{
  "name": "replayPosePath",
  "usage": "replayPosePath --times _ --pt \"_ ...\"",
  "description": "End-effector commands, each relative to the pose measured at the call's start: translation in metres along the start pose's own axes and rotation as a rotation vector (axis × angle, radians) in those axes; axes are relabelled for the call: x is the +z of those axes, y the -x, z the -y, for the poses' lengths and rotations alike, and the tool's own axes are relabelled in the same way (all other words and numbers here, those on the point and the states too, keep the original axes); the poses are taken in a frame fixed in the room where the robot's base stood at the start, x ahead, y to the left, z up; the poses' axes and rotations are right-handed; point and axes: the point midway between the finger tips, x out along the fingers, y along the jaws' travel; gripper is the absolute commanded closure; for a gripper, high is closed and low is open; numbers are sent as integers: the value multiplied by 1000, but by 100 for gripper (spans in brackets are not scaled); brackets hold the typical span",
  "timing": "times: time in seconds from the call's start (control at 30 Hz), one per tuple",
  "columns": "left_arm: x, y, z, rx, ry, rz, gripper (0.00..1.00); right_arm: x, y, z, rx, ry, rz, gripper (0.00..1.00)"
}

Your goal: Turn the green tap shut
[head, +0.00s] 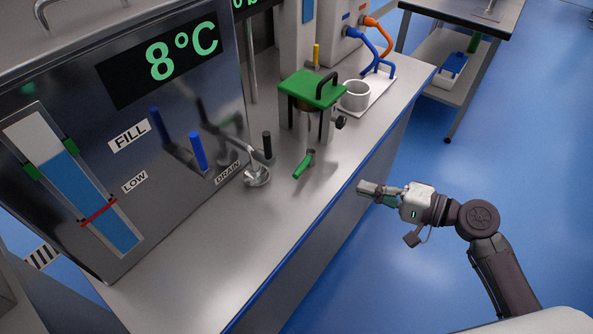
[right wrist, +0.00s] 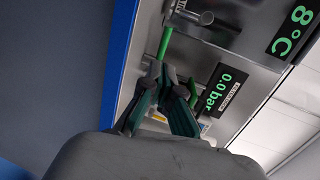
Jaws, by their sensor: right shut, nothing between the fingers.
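The green tap (head: 302,167) has a short green lever near the front edge of the steel counter, below the stand with the green lid. The lever points toward the lower left in the head view. A green bar (right wrist: 165,42), which looks like this lever, shows just beyond my fingertips in the right wrist view. My right gripper (head: 366,188) is shut and empty, just off the counter's blue front edge, to the right of the tap and apart from it. Its fingers (right wrist: 165,75) also show in the right wrist view. My left gripper is not in view.
A steel tank (head: 190,75) reading 8°C has a blue lever (head: 198,151) and a black-handled drain tap (head: 267,145). The counter's front left (head: 210,270) is clear.

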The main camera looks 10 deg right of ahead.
Motion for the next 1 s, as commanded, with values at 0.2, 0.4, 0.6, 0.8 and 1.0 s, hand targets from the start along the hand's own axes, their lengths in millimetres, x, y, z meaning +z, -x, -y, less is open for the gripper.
replayPosePath --times 0.2,0.4,0.6,0.8,1.0 --pt "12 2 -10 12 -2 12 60 1 -2 9 0 2 39 100" --pt "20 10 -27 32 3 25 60 2 -39 11 -3 3 38 100" --pt "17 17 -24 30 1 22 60 3 -82 10 -2 1 36 100" --pt "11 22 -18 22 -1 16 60 6 -115 9 1 3 37 100" --pt "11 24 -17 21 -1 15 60 6 -130 7 2 2 36 100"
